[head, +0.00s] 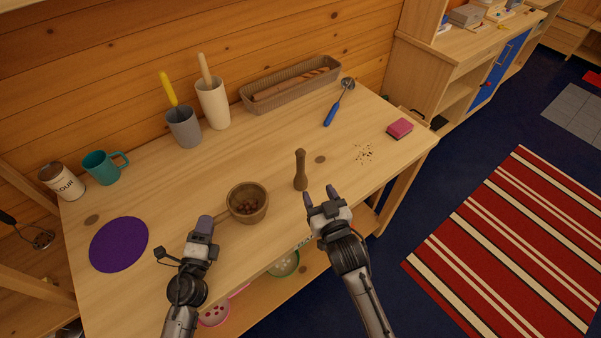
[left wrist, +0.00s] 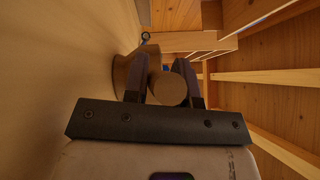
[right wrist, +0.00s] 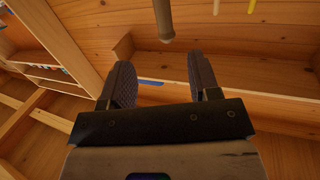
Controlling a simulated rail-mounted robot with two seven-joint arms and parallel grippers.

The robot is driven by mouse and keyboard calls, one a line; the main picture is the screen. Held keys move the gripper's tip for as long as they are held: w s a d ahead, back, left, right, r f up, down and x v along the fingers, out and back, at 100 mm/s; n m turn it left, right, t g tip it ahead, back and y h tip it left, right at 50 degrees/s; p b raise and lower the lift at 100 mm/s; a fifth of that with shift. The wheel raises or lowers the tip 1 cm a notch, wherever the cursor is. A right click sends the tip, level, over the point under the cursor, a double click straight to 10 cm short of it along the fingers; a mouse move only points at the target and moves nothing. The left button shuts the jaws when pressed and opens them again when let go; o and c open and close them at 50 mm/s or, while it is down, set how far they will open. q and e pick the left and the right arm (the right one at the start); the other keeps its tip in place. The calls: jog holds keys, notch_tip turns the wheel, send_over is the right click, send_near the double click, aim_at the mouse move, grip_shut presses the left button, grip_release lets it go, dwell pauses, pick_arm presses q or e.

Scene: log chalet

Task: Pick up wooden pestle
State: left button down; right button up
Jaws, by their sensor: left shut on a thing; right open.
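The wooden pestle (head: 300,170) stands upright on the table. In the right wrist view the pestle (right wrist: 164,18) shows at the top, beyond the fingertips. My right gripper (head: 320,196) is open and empty, close to the pestle on its front right side and apart from it. A wooden mortar bowl (head: 248,203) with small brown pieces inside sits left of the pestle. My left gripper (head: 207,225) is shut on the mortar's handle; the handle's round end (left wrist: 168,89) shows between its fingers in the left wrist view.
Behind are a grey cup (head: 184,127), a cream cup (head: 213,104) and a wicker basket (head: 290,87). A blue-handled tool (head: 334,110), dark crumbs (head: 364,153) and a pink sponge (head: 400,128) lie right. A purple mat (head: 119,244) and teal mug (head: 103,168) are left.

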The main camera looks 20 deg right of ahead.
aim_at(302, 162)
jog(key=shift+t, duration=0.3)
jog(key=w, duration=0.4)
jog(key=w+a+r, duration=0.1)
jog(key=w, duration=0.2)
jog(key=shift+w+a+f, duration=0.15)
jog(key=shift+w, duration=1.35)
jog(key=shift+w+a+f, duration=0.1)
jog(key=shift+w+f, duration=0.05)
jog(key=shift+w, duration=1.3)
